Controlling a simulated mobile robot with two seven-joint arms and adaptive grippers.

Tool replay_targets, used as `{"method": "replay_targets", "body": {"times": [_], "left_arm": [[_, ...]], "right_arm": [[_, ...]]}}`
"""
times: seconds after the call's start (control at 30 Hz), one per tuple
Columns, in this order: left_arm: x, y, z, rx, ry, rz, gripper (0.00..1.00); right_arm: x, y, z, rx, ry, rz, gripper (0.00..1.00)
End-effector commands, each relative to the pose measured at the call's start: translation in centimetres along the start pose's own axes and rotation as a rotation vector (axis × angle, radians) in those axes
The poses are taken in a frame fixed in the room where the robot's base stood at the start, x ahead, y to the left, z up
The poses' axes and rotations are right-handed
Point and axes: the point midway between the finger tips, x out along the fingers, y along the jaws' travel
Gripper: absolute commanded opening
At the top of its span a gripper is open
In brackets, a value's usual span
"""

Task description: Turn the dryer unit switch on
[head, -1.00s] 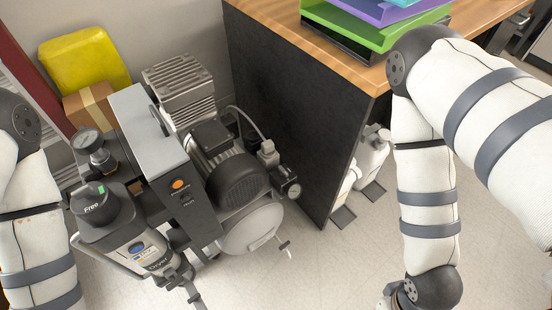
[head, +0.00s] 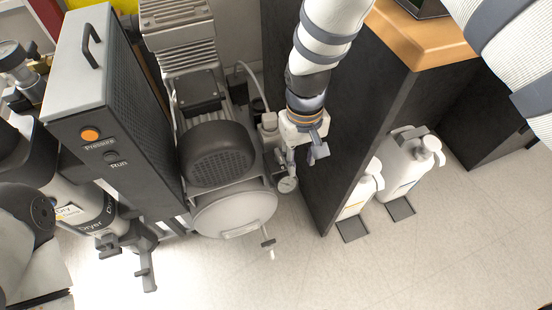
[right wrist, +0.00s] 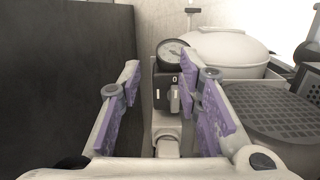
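The dryer unit shows at left in the head view, with a grey cylinder labelled Dryer (head: 92,212) beside a tall grey box (head: 105,120) marked Pressure and Run. My right gripper (head: 303,155) hangs beside the compressor's right side, near a round gauge (head: 287,185). In the right wrist view my right gripper (right wrist: 160,62) is open, with purple-padded fingers apart. Between them in the picture is a dark switch box (right wrist: 166,84) with a 0 mark and a grey knob (right wrist: 174,99), below the gauge (right wrist: 172,52). I cannot tell whether the fingers touch it. My left gripper is out of view.
The compressor motor (head: 220,155) and white tank (head: 235,208) stand left of my right gripper. A black desk panel (head: 345,130) is close on its right. White jugs (head: 408,168) stand beyond the panel. The floor (head: 400,265) in front is clear.

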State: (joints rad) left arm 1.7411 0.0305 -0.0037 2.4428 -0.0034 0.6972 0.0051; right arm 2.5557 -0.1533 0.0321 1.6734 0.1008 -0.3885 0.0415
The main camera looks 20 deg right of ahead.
Motion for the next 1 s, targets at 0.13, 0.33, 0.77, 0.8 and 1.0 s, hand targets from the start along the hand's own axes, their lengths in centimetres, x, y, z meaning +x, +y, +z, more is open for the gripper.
{"method": "replay_targets", "body": {"times": [0.13, 0.33, 0.77, 0.8, 1.0], "left_arm": [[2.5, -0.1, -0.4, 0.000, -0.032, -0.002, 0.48], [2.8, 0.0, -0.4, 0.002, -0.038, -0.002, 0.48], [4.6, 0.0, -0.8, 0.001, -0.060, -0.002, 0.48], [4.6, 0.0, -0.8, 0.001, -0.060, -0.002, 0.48], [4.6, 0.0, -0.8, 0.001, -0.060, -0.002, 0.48]], "right_arm": [[-4.5, -1.9, -5.8, -0.017, 0.057, -0.004, 0.32], [-3.6, -2.2, -6.5, -0.020, 0.060, -0.004, 0.32], [5.5, -2.2, -7.2, -0.019, 0.064, -0.005, 0.32], [5.7, -2.2, -7.2, -0.019, 0.065, -0.005, 0.32], [5.9, -2.2, -7.3, -0.019, 0.067, -0.005, 0.32]]}}
